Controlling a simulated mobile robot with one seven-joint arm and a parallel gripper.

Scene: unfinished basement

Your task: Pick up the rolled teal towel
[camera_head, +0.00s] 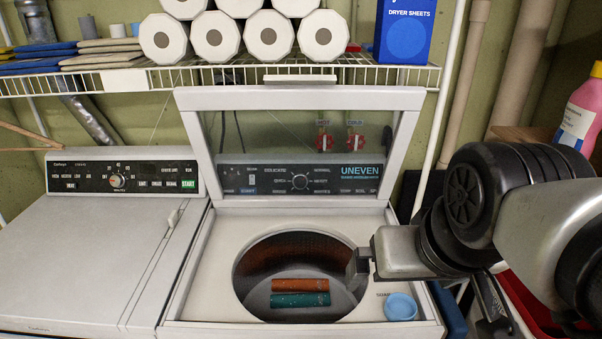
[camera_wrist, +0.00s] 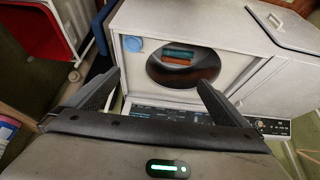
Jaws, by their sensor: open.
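The rolled teal towel (camera_head: 300,300) lies inside the washer drum (camera_head: 258,262), in front of and close against a rolled orange towel (camera_head: 300,285) in the head view. In the wrist view the teal towel (camera_wrist: 180,54) shows beyond the fingertips, beside the orange one (camera_wrist: 177,62). My gripper (camera_wrist: 158,78) is open and empty, its two dark fingers spread apart. It is clear of the towels. In the head view my arm hangs to the right of the drum opening; I cannot clearly make out the fingers there.
The washer lid (camera_head: 300,98) stands raised behind the opening. The closed dryer (camera_head: 85,255) is at left. A wire shelf (camera_head: 130,80) with paper rolls hangs above. A pink bottle (camera_head: 580,110) stands at right.

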